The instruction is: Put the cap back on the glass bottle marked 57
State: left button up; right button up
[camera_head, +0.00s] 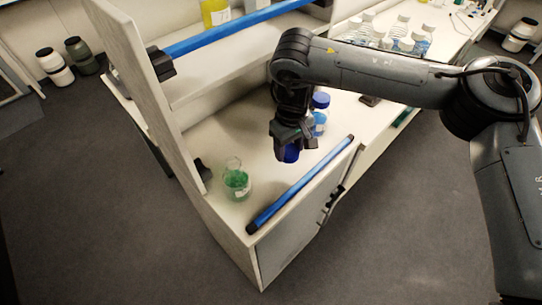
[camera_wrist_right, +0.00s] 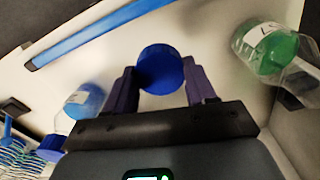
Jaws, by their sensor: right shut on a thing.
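My right gripper (camera_head: 291,143) is shut on a blue cap (camera_head: 292,154) and holds it above the bench. In the right wrist view, the cap (camera_wrist_right: 160,69) sits between the two fingers of the gripper (camera_wrist_right: 163,86). A glass bottle with green contents (camera_head: 237,183) stands upright and uncapped on the bench, left of the gripper. It also shows at the upper right of the right wrist view (camera_wrist_right: 268,50), apart from the cap. Its white label has dark marks that I cannot read surely. My left gripper is not in view.
A bottle with blue liquid and a blue cap (camera_head: 320,117) stands just right of the gripper. A blue bar (camera_head: 298,186) runs along the bench's front edge. A white side panel (camera_head: 150,85) and a shelf (camera_head: 235,62) bound the space. Several bottles (camera_head: 400,35) stand at the back right.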

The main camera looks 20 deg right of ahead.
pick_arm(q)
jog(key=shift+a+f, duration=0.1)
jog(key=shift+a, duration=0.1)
pick_arm(e)
jog(key=s+d+r, duration=0.2)
jog(key=d+r, duration=0.1)
jog(key=d, duration=0.1)
jog(key=shift+s+d+r, duration=0.2)
jog(key=shift+s+d, duration=0.1)
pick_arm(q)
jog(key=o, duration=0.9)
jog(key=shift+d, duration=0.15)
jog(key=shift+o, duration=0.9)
